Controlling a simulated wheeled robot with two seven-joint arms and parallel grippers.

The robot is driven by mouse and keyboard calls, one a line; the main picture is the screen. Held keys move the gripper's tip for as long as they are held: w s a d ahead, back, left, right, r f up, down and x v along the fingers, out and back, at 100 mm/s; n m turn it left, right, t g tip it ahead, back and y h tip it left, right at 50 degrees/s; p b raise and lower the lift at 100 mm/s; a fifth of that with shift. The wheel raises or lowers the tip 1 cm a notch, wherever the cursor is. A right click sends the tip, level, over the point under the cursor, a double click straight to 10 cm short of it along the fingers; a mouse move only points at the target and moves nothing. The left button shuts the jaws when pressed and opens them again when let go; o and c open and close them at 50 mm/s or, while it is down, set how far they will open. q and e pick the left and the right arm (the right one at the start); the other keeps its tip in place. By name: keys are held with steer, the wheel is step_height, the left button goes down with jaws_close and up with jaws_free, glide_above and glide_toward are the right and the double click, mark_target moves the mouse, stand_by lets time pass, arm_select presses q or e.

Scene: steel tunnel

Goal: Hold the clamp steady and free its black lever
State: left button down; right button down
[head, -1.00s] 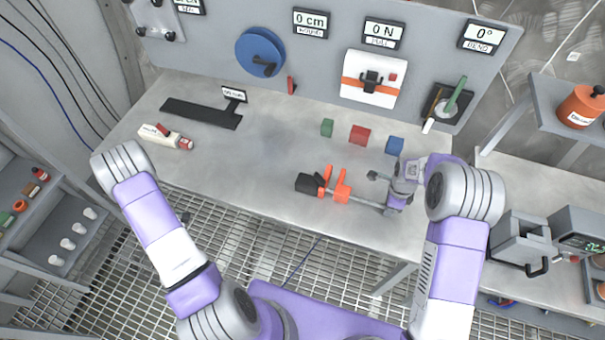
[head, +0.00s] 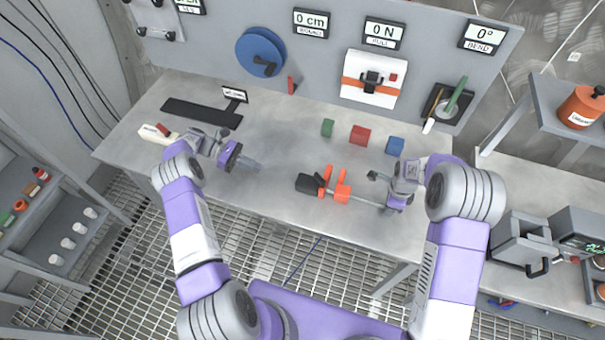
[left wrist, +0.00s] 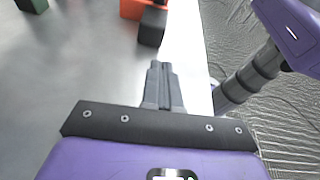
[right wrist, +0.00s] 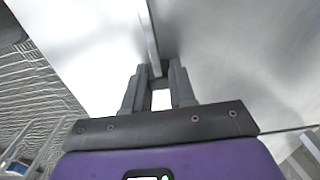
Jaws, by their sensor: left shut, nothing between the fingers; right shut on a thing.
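The clamp lies on the steel table, with an orange body (head: 342,190), a thin grey bar (head: 368,202) and a black block-like part (head: 307,184) at its left end. Which black part is the lever I cannot tell for sure. In the left wrist view the black part (left wrist: 152,28) and some orange (left wrist: 131,9) show at the top edge. My right gripper (head: 390,208) is shut on the bar's right end; the bar (right wrist: 148,35) runs up from its fingers (right wrist: 158,80). My left gripper (head: 256,164) is shut and empty, left of the clamp and apart from it.
Green (head: 327,128), red (head: 360,135) and blue (head: 395,145) blocks stand behind the clamp. A black flat strip (head: 200,113) and a white-and-red bottle (head: 153,134) lie at the left. A panel (head: 325,55) with displays closes the back. The table between left gripper and clamp is clear.

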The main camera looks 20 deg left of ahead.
mark_target(300, 181)
arm_select(q)
steer(key=d, duration=0.1)
steer(key=w+d+h, duration=0.1)
steer(key=d+r+m, duration=0.1)
steer(key=shift+w+d+g, duration=0.15)
steer(key=shift+d+g, duration=0.15)
steer(key=x, duration=0.9)
steer(key=shift+d+r, duration=0.1)
steer(key=d, duration=0.1)
steer(key=d+r, duration=0.1)
steer(key=d, duration=0.1)
steer(key=shift+r, duration=0.25)
steer(key=shift+d+r, duration=0.3)
steer(key=shift+d, duration=0.25)
steer(key=shift+d+r, duration=0.1)
steer(key=shift+r, duration=0.1)
